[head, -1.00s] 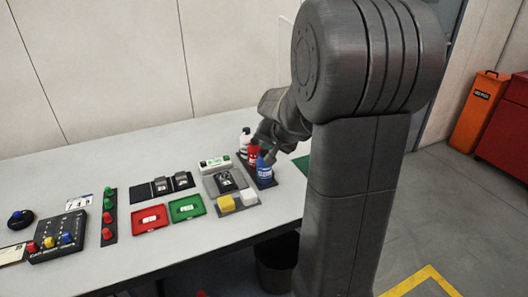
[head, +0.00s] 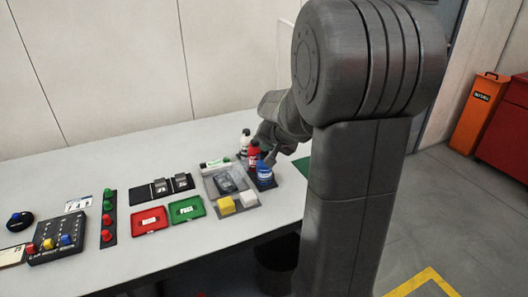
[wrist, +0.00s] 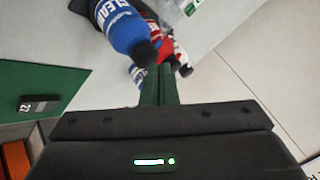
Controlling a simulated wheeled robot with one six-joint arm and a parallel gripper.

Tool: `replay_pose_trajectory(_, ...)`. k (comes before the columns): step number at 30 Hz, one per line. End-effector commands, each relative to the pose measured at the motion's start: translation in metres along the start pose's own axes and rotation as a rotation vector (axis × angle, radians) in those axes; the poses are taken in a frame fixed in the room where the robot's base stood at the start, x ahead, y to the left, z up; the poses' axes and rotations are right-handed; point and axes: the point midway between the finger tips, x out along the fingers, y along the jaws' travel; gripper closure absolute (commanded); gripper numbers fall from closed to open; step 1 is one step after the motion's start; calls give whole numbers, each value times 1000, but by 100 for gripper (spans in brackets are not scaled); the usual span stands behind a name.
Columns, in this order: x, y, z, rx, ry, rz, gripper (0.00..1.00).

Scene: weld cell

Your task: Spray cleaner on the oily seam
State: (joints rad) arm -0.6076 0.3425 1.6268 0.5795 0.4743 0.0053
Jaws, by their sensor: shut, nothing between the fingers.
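A blue bottle (head: 264,173) with a dark top stands at the right of the bench items. It shows large in the wrist view (wrist: 122,27), with white lettering starting "CLEA". A red bottle (head: 254,153) stands behind it and also shows in the wrist view (wrist: 180,52). A white bottle (head: 244,140) with a dark cap is farther back. My gripper (wrist: 160,88) is shut and empty, its fingers close to the bottle tops; I cannot tell whether they touch. A grey plate with a dark piece (head: 227,183) lies left of the bottles; I cannot make out an oily seam.
Red (head: 150,221) and green (head: 187,208) trays lie to the left. A button box (head: 62,241) is at far left. The back of the bench is clear.

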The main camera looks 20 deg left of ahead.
Motion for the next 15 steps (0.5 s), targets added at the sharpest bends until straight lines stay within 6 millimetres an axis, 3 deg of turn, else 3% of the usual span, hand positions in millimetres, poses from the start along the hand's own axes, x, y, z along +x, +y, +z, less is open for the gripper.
replay_pose_trajectory(15, -8, -6, -6, -1, 1, 0, 100)
